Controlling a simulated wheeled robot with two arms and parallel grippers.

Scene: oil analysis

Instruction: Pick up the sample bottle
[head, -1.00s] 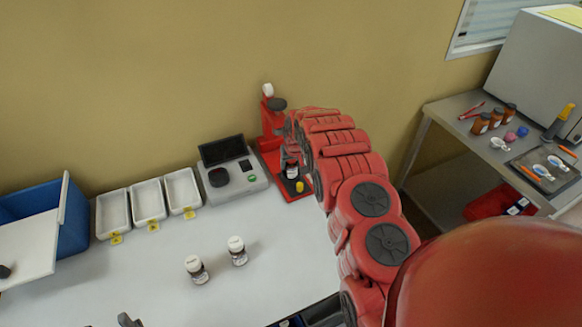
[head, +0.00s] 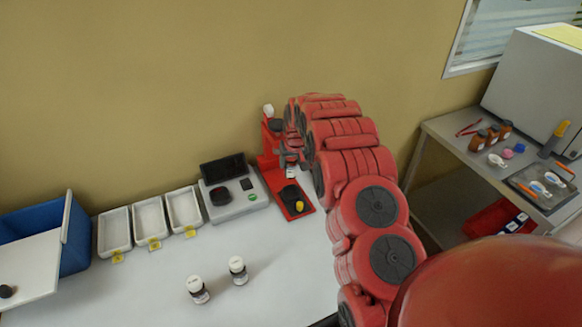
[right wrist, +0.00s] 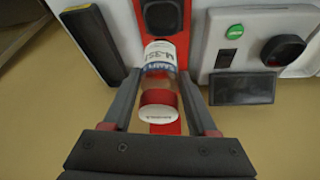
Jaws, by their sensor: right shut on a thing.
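The sample bottle (right wrist: 160,58) has a white printed label, and a red-ringed white end faces the camera in the right wrist view. My right gripper (right wrist: 158,82) is shut on it, with one finger on each side. In the head view my right gripper (head: 290,157) is small and partly hidden by my arm. It holds the bottle (head: 291,171) just above the base of the red press-like stand (head: 268,163). My left gripper is not in view.
Two white-capped bottles (head: 198,289) (head: 237,270) stand on the white table. A grey instrument (head: 236,203) is left of the stand, beside several white trays (head: 150,219) and a blue bin (head: 76,240). A side table (head: 450,142) at right holds brown jars.

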